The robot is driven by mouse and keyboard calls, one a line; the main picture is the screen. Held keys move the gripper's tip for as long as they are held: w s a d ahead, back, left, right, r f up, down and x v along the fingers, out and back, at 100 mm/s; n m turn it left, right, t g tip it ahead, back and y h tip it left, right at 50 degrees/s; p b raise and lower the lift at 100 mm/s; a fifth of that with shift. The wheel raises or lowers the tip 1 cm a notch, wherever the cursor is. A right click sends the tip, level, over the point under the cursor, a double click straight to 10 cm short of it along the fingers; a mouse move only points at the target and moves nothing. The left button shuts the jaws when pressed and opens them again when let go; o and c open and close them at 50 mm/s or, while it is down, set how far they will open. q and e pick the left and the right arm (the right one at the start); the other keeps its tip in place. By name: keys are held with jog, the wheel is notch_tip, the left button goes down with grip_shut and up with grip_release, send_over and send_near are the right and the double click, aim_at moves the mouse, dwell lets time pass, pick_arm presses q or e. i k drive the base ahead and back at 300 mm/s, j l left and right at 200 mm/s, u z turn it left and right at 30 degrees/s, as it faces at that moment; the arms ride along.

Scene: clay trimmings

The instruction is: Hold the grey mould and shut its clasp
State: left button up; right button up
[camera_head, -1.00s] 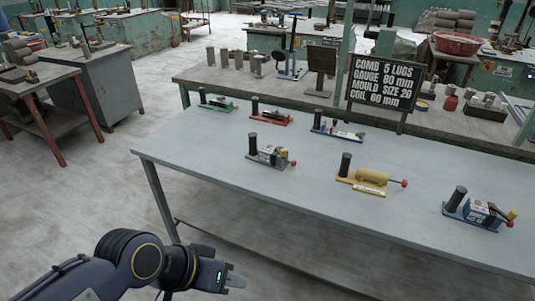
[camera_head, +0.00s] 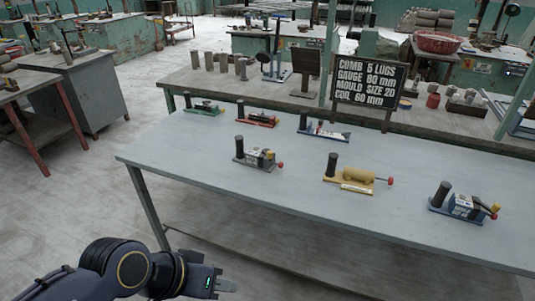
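The grey mould (camera_head: 254,158) sits on the table near the middle, with a dark upright cylinder at its left end and a red knob at its right end. I cannot tell its clasp's position at this size. My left gripper (camera_head: 226,286) is low in the view, in front of the table and well apart from the mould. Its fingers are small and seen side-on, so I cannot tell whether they are open. My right gripper is not in view.
On the same table (camera_head: 205,175) stand a yellow mould (camera_head: 357,178), a blue one (camera_head: 463,205) at right, and green (camera_head: 203,108), red (camera_head: 257,118) and blue-based (camera_head: 323,130) ones behind. A black sign (camera_head: 369,82) stands at the back. The table's front left is clear.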

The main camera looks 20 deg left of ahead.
aim_at(269, 155)
jog(key=i+j+z, duration=0.1)
jog(key=j, duration=0.45)
jog(key=i+j+z, duration=0.15)
jog(key=j, duration=0.45)
jog(key=i+j+z, duration=0.1)
jog(key=i+j, duration=0.15)
jog(key=j, duration=0.35)
jog(key=i+j+z, duration=0.15)
jog(key=j, duration=0.45)
jog(key=j+z, duration=0.1)
jog(key=j, duration=0.5)
